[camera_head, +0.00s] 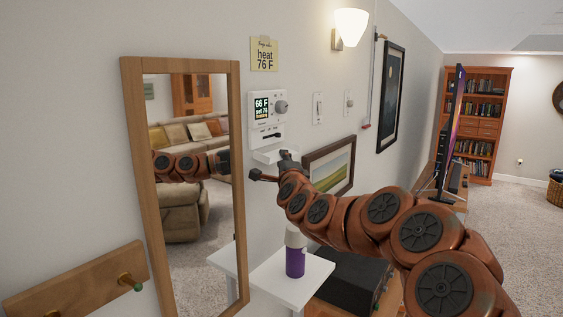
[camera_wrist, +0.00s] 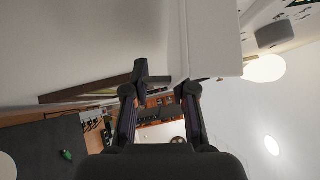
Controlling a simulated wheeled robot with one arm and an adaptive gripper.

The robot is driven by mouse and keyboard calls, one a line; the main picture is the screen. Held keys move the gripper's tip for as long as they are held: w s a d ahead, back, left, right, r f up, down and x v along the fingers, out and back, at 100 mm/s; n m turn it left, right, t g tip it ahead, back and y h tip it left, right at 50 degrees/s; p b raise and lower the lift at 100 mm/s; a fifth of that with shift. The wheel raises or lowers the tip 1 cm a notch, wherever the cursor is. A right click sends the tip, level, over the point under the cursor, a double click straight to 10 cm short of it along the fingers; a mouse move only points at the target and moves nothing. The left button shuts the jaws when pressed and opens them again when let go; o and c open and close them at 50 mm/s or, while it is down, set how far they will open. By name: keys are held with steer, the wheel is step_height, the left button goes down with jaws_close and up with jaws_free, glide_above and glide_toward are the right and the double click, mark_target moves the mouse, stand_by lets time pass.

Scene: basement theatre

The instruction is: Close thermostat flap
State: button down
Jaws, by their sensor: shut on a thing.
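The white thermostat (camera_head: 266,108) is on the wall right of the mirror, its screen reading 66 F. Its flap (camera_head: 275,153) is open, sticking out from the lower part below a small dark slot. My gripper (camera_head: 270,166) is at the flap, one finger at its right end and the other reaching left below it. In the wrist view the flap (camera_wrist: 211,40) is a large white panel reaching down to between the fingers of my gripper (camera_wrist: 165,82). The fingers stand apart with the flap's edge at them; the exact contact is partly hidden.
A wood-framed mirror (camera_head: 132,115) stands close left. A note (camera_head: 264,54) reading heat 76 F hangs above. A landscape picture (camera_head: 331,164) is behind my arm. Below, a white shelf (camera_head: 268,281) holds a purple-and-white bottle (camera_head: 295,262). Open carpet lies right.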

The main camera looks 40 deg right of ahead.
steer(key=shift+s+d+r+n+g+y+p, duration=0.1)
steer(key=shift+r+n+g+y+p, duration=0.1)
steer(key=shift+r+n+g+p, duration=1.15)
steer(key=shift+s+r+n+g+y+p, duration=0.1)
steer(key=shift+r+n+g+y+p, duration=0.2)
steer(key=shift+r+n+g, duration=1.1)
steer(key=shift+s+d+r+n+g+y+p, duration=0.1)
steer(key=shift+r+n+g+p, duration=0.65)
steer(key=shift+n+g, duration=1.35)
steer(key=shift+w+a+r+m+g, duration=0.1)
steer(key=shift+m+g, duration=0.25)
steer(key=shift+g, duration=0.5)
steer(key=c, duration=1)
jaws_free()
steer(key=shift+s+f+m+t, duration=0.2)
steer(key=shift+f+m+t, duration=0.1)
steer(key=shift+t, duration=0.3)
